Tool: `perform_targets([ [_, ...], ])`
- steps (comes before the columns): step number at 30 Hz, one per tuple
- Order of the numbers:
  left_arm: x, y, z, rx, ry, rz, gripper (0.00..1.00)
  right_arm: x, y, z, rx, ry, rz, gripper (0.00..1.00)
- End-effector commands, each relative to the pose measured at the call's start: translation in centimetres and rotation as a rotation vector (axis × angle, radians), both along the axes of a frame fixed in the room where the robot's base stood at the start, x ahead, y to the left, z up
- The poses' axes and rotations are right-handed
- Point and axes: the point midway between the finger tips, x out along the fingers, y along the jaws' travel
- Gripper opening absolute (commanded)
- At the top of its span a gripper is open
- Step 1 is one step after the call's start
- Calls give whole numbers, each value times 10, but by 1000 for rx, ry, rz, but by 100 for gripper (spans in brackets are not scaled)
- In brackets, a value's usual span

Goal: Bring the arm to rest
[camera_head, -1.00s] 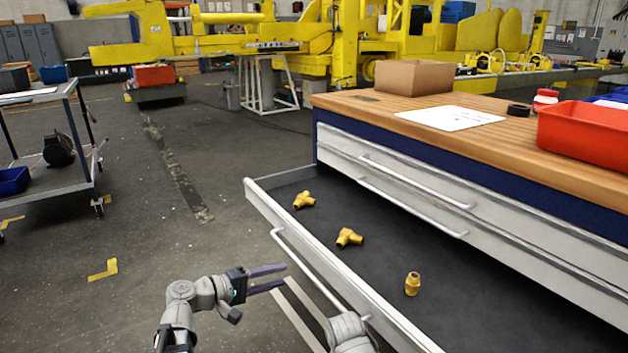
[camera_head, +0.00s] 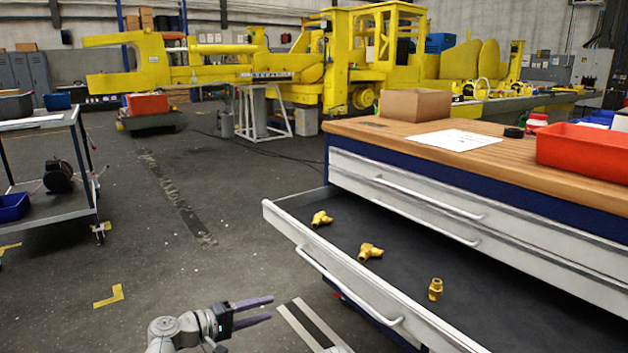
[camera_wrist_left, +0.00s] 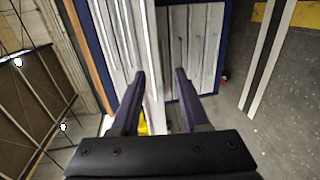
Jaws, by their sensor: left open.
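My left gripper (camera_head: 268,310) is open and empty, low in the head view, in front of and to the left of the open drawer (camera_head: 350,268). In the left wrist view its two dark fingers (camera_wrist_left: 160,85) stand apart, with the drawer's pale edge showing beyond the gap. Three brass fittings lie apart in the drawer: a far one (camera_head: 321,219), a middle one (camera_head: 370,252) and a near upright one (camera_head: 435,289). A small grey piece of my other arm seems to show at the bottom edge; the right gripper is not in view.
The wooden-topped workbench (camera_head: 480,155) carries a cardboard box (camera_head: 415,104), a white sheet (camera_head: 459,140) and a red bin (camera_head: 583,150). A trolley (camera_head: 50,222) stands at the left. Grey floor is clear between trolley and drawer. Yellow machinery (camera_head: 340,60) stands behind.

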Motion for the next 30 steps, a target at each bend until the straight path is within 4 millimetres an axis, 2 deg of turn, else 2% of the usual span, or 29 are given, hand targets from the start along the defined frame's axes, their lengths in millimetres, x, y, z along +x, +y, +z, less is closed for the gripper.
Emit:
perform_targets([
  [13, -15, -27, 10, 110, 32, -81, 45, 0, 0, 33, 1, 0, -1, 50],
  [17, -24, -40, 16, 173, 50, -126, 45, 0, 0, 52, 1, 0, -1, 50],
  [23, -44, -64, 27, 306, 85, -221, 45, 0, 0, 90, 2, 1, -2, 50],
  [26, -60, -77, 37, 403, 109, -287, 45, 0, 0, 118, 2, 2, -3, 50],
  [30, -89, -94, 55, 582, 148, -405, 45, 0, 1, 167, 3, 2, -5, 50],
])
